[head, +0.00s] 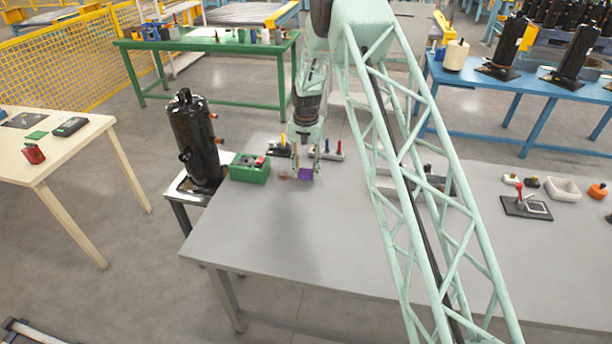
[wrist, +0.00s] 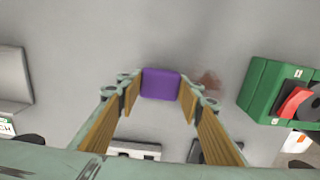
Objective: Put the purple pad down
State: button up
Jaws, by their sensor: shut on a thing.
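The purple pad (wrist: 161,84) is a small, flat, rounded square between my fingertips in the wrist view. It also shows as a small purple patch below the fingers in the head view (head: 306,174). My gripper (head: 306,171) is shut on the pad, with a finger at each side of it. The fingers point down over the grey table (head: 285,230), near its far left part. I cannot tell whether the pad touches the table top or hangs just above it.
A green box (head: 249,168) with red and black parts stands left of my gripper. A reddish-brown mark (wrist: 209,82) lies beside the pad. The front of the table is clear.

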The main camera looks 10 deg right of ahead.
aim_at(306, 172)
jog(key=shift+f, duration=1)
jog(key=shift+f, duration=0.15)
jog(key=o, duration=0.8)
notch_tip(306, 172, up, 12)
jog(key=shift+f, duration=0.25)
jog(key=shift+r, duration=0.4)
jog(key=shift+r, duration=0.1)
